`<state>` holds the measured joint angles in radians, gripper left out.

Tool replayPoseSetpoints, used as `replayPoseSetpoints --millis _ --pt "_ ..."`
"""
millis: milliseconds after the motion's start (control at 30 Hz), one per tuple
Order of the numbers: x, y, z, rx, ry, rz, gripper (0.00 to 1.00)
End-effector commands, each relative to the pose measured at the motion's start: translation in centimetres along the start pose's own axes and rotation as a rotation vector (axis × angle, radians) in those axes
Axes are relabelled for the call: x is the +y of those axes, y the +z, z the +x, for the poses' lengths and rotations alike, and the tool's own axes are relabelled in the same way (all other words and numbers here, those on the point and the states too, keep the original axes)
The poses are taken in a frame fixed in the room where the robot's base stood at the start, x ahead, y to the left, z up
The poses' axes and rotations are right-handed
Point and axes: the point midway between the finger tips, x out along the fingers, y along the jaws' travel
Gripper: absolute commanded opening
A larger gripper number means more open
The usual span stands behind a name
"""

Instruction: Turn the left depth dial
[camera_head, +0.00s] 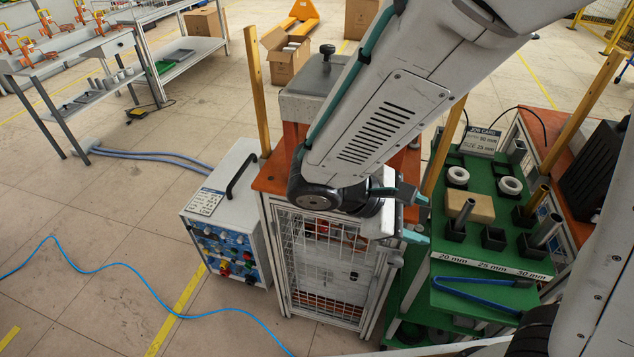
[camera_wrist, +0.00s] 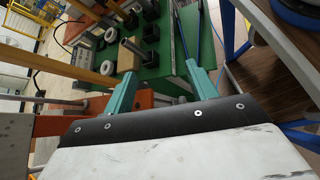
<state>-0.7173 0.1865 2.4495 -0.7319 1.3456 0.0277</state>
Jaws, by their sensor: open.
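No depth dial can be made out for certain. A white control box (camera_head: 205,228) stands on the floor left of the orange-topped mesh cabinet. Its blue front panel (camera_head: 228,254) carries several small knobs and buttons, too small to read. A dark knob (camera_head: 327,50) stands on top of the grey machine, partly behind my arm. My gripper (camera_head: 424,219) is open and empty, in front of the cabinet's right side and beside the green bench, well right of the control box. In the wrist view its two teal fingers (camera_wrist: 160,68) are apart, with the green bench beyond.
The mesh cabinet (camera_head: 318,262) stands below my arm. The green bench (camera_head: 482,208) holds white rings, a tan block, metal posts, a blue tong-like tool (camera_head: 485,295) and a job card (camera_head: 482,138). Wooden posts rise around the cabinet. A blue cable (camera_head: 130,290) crosses the open floor at left.

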Motion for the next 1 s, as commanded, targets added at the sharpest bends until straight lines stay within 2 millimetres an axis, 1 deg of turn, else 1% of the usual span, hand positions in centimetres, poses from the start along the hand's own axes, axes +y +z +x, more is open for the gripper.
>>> replayPoseSetpoints --millis 33,67,100,167,200,267,300,400,500,600,700,767,1000 --pt "0.3 -1.9 -0.3 -0.045 0.108 -0.085 0.57" --pt "0.6 -3.0 -0.6 -0.067 0.174 -0.129 0.57" --pt "1.0 -4.5 -1.0 -0.093 0.265 -0.187 0.57" --pt "1.6 -6.9 -1.8 -0.131 0.407 -0.272 0.57" --pt "1.9 -8.6 -2.5 -0.151 0.503 -0.326 0.57" --pt "2.2 -11.2 -3.6 -0.175 0.648 -0.4 0.57" --pt "2.4 -12.9 -4.5 -0.187 0.742 -0.443 0.57" --pt "2.6 -16.9 -6.9 -0.196 0.964 -0.527 0.57" --pt "2.9 -19.2 -8.9 -0.188 1.115 -0.563 0.57" --pt "3.3 -20.2 -10.2 -0.178 1.195 -0.565 0.57" --pt "4.0 -20.5 -10.6 -0.173 1.224 -0.56 0.57" --pt "4.7 -20.6 -10.4 -0.173 1.225 -0.558 0.57" --pt "8.3 -21.1 -8.9 -0.175 1.221 -0.558 0.57"
